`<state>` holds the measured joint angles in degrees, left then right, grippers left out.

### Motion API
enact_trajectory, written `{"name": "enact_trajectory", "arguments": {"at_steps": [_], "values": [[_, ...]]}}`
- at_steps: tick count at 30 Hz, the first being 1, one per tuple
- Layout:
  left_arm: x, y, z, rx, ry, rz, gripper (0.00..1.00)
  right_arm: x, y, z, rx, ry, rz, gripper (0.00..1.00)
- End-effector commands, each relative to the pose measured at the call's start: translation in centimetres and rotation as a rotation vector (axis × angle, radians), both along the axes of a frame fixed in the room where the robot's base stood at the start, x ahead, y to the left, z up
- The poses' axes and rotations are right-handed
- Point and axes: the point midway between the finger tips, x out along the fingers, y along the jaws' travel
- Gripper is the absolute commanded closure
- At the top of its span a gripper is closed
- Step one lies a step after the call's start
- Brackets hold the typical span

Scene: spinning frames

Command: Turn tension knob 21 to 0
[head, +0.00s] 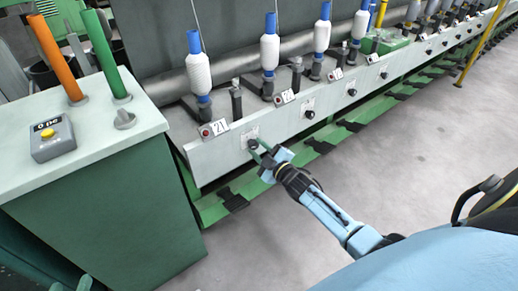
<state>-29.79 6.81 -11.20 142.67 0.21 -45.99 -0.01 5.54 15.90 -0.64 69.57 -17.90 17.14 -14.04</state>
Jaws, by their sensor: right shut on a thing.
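Tension knob 21 (252,143) is a small black knob on the front of the pale machine rail, just right of and below the number plate 21 (219,127). My right gripper (259,149) reaches it from the lower right and is shut on it.
More black knobs (309,114) run along the rail to the upper right, below white bobbins (269,50) with blue tops. Grey floor is open at the right.

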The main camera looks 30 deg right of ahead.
Motion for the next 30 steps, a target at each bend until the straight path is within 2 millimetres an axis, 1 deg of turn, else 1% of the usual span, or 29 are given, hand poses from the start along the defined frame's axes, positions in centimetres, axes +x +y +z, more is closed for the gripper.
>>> {"name": "enact_trajectory", "arguments": {"at_steps": [9, 20, 21, 25, 26, 30], "values": [[-0.08, 0.07, -0.19, 0.003, 0.012, 0.001, 0.64, -0.01, 0.00, -0.04, -0.064, -0.004, -0.001, 0.93], [-0.08, 0.09, -0.22, 0.004, 0.012, 0.002, 0.64, -0.01, 0.00, -0.04, -0.068, -0.005, 0.001, 0.93], [-0.08, 0.09, -0.22, 0.004, 0.012, 0.002, 0.64, -0.01, 0.00, -0.04, -0.068, -0.005, 0.001, 0.67], [-0.08, 0.09, -0.21, 0.004, 0.011, 0.002, 0.64, -0.02, 0.00, -0.04, -0.067, -0.005, 0.001, 0.50], [-0.07, 0.09, -0.21, 0.004, 0.011, 0.002, 0.64, -0.02, 0.00, -0.03, -0.067, -0.004, 0.000, 0.48], [-0.08, 0.08, -0.20, 0.003, 0.011, 0.002, 0.64, -0.01, -0.01, -0.02, -0.066, -0.005, 0.000, 0.48]]}}
